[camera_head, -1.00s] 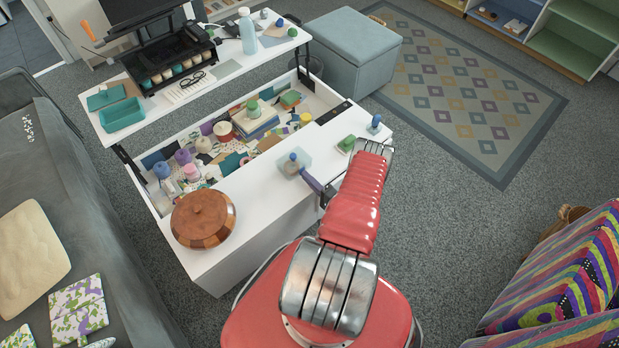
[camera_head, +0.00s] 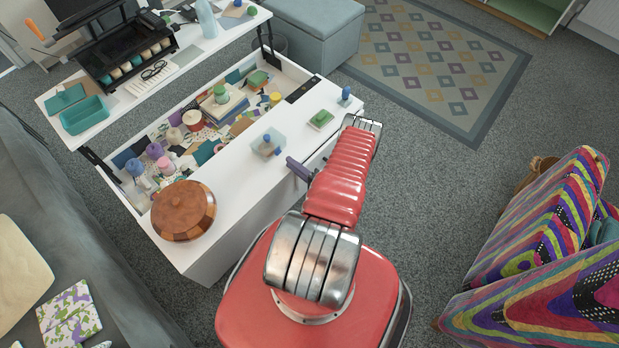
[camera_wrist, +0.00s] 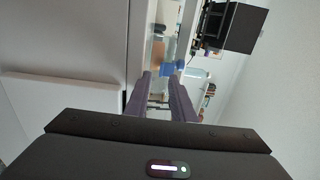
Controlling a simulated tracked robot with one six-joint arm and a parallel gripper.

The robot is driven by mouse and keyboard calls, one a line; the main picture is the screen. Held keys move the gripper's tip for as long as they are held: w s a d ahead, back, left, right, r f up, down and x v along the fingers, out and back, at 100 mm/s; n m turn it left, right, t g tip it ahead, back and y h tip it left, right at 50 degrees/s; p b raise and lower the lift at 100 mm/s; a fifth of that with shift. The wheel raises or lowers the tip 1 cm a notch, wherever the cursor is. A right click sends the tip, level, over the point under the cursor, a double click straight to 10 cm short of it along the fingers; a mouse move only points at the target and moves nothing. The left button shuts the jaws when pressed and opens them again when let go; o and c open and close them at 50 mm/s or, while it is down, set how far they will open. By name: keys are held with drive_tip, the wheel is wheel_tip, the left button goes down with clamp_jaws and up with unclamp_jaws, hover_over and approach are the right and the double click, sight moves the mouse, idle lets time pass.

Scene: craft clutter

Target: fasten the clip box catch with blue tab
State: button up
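A small clear box with a blue piece on top (camera_head: 268,141) stands on the white desk front, left of my arm; it looks like the clip box. Its catch is too small to make out, so I cannot tell whether it is fastened. My gripper (camera_head: 298,169) is at the desk's front edge, just right of and below the box, not visibly touching it. In the wrist view, its two purple fingers (camera_wrist: 162,92) are apart with nothing seen between them. A blue patch shows beyond the fingertips there, too blurred to name.
A round wooden lidded pot (camera_head: 183,210) stands at the desk's left end. A green-topped item (camera_head: 321,119) and a small blue item (camera_head: 346,95) stand to the right. Behind is an open drawer of craft clutter (camera_head: 200,120). Bare desk lies between pot and box.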

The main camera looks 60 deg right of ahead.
drive_tip(key=v, duration=0.9)
idle(0.8)
